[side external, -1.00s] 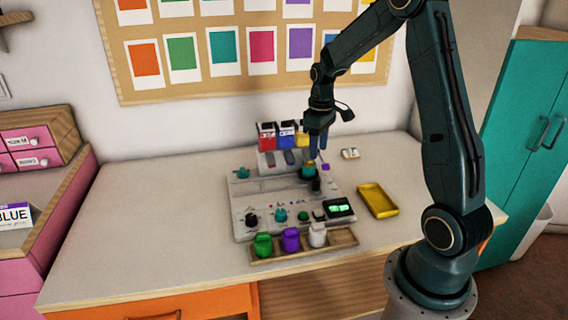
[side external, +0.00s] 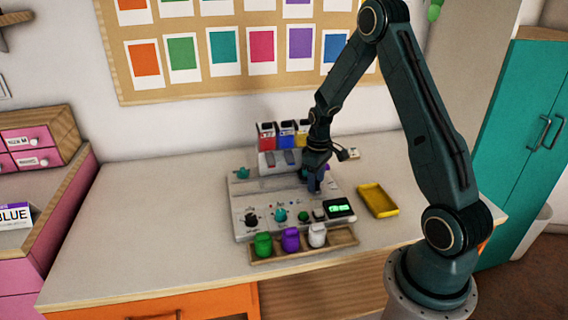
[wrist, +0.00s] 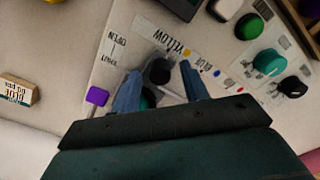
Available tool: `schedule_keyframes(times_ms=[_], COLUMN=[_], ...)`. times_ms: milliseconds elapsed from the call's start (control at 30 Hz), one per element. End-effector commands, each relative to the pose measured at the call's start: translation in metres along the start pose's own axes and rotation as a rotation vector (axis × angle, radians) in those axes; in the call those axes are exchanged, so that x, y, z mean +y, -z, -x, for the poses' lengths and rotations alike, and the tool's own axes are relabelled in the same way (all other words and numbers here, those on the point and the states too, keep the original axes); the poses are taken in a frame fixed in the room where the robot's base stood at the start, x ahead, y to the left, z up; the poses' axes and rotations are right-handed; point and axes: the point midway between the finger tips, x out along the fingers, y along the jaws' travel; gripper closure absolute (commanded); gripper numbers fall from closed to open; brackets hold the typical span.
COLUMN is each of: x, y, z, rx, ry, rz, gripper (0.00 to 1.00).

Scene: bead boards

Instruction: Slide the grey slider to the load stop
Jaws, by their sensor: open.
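My gripper (side external: 315,188) is low over the right part of the pale board (side external: 238,192), pointing down. In the wrist view my gripper (wrist: 160,70) is open, one blue finger on each side of a dark grey round knob (wrist: 157,72), which looks like the slider. I cannot tell whether the fingers touch it. A teal part (wrist: 148,98) shows just behind it, partly hidden by my gripper. I cannot read a load mark. In the side view my gripper hides the knob.
Red (side external: 266,136) and blue (side external: 286,134) bins stand behind the board. A teal knob (side external: 280,215), black knob (side external: 252,219) and lit display (side external: 340,208) are along its front. Coloured jars stand in a wooden tray (side external: 345,239). A yellow tray (side external: 378,200) lies right.

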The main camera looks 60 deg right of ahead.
Motion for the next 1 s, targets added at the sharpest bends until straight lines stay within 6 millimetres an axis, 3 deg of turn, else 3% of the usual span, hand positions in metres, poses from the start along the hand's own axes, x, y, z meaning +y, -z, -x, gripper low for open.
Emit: schedule_keyframes(times_ms=[233, 467, 500, 767, 1000], x=[0.0, 0.0, 0.0, -0.002, -0.018], y=[0.0, 0.0, 0.0, 0.002, 0.018], z=[-0.001, 0.0, 0.0, 0.0, 0.0], rx=[0.0, 0.0, 0.0, 0.0, 0.002], ry=[0.0, 0.0, 0.0, 0.0, -0.001], rz=[0.0, 0.0, 0.0, 0.001, 0.005], gripper=[0.55, 0.98, 1.0, 1.0, 1.0])
